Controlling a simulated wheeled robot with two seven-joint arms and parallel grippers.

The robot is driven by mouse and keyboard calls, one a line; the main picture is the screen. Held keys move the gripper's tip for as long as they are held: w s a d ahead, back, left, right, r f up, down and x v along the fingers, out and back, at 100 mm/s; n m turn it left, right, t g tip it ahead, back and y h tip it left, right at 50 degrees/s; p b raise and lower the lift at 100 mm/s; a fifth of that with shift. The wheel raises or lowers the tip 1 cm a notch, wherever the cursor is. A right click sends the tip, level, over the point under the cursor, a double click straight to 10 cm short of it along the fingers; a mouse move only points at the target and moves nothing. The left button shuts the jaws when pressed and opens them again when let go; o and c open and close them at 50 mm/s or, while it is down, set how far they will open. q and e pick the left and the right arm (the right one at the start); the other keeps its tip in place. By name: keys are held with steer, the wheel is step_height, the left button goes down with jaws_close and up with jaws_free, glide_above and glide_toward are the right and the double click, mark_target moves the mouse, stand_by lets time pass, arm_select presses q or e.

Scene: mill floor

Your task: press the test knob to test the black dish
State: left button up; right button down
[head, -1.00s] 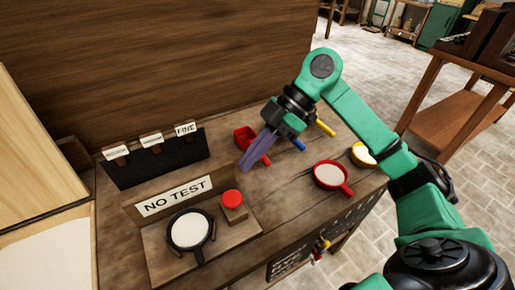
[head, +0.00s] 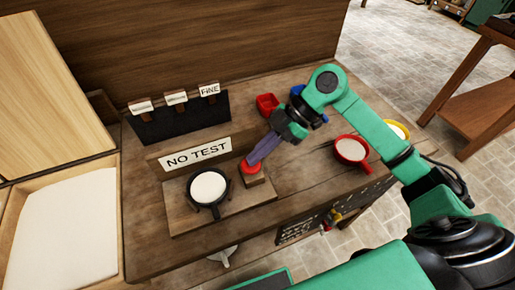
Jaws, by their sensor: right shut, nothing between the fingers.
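The black dish (head: 217,212), with white contents, sits on the wooden test stand (head: 238,205), its handle toward the front. The red test knob (head: 250,169) stands on a small wooden block to the right of the dish. A sign (head: 197,154) behind the dish reads "NO TEST". My right gripper (head: 254,159) is shut and empty, pointing down-left, with its fingertips at the top of the knob. The fingers hide part of the knob, and I cannot tell whether they touch it. My left gripper is not in view.
A red dish (head: 367,169) with white contents and a yellow dish (head: 404,127) lie to the right, partly near my arm. A red scoop (head: 266,103) lies behind my gripper. A dark rack (head: 180,124) with labels, one reading "FINE", stands at the back left.

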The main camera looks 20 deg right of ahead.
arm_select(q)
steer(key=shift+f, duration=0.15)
arm_select(e)
steer(key=shift+s+f, duration=0.1)
steer(key=shift+f, duration=0.6)
